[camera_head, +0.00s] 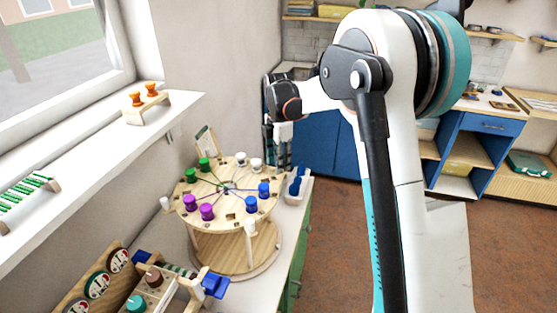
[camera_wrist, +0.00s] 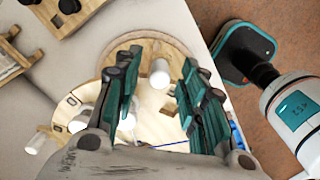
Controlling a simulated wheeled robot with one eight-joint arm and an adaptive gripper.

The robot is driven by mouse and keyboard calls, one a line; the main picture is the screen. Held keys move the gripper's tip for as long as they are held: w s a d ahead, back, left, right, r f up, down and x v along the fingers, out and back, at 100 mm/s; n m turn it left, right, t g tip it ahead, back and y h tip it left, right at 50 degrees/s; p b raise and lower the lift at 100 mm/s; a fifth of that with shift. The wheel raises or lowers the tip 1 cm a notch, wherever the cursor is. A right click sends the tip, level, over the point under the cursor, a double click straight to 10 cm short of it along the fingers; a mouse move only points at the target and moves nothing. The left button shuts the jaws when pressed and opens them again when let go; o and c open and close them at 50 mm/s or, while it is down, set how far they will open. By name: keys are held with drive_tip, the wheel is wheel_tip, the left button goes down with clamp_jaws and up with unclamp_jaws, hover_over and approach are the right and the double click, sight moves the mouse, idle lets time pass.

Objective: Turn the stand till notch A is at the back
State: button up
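The stand (camera_head: 222,218) is a round wooden disc raised over a wider round wooden base (camera_head: 262,250). It carries green, white, blue and purple beads in coloured groups, with lines across its top. White knobs show at its left edge (camera_head: 165,203) and front right edge (camera_head: 250,226). Small dark notches show near the rim, but no letter A is legible. My gripper (camera_head: 279,158) points down at the stand's back right edge. In the wrist view my gripper (camera_wrist: 160,92) is open, with a white upright peg (camera_wrist: 160,73) between its fingers and no visible contact. The fingers hide part of the disc.
A blue-and-white tray (camera_head: 298,186) stands close to the stand's right side. Wooden racks with coloured parts (camera_head: 165,285) are in front. A window sill (camera_head: 95,140) runs along the left. The floor (camera_head: 330,230) right of the counter is clear.

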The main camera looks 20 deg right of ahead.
wheel_tip(320, 180, up, 12)
idle(0.6)
drive_tip(key=s+a+r+m+t+b, duration=0.2)
drive_tip(key=s+m+t+b, duration=0.2)
drive_tip(key=s+m, duration=1.1)
drive_tip(key=s+f+m+t+b, duration=0.1)
drive_tip(key=s+f+m, duration=0.1)
drive_tip(key=s+f, duration=0.3)
drive_tip(key=s+f+m+t+b, duration=0.1)
drive_tip(key=s+f, duration=0.4)
drive_tip(key=s, duration=0.9)
drive_tip(key=shift+s+a+f+m+t, duration=0.15)
drive_tip(key=shift+a+f+m+t, duration=0.3)
drive_tip(key=shift+m, duration=0.65)
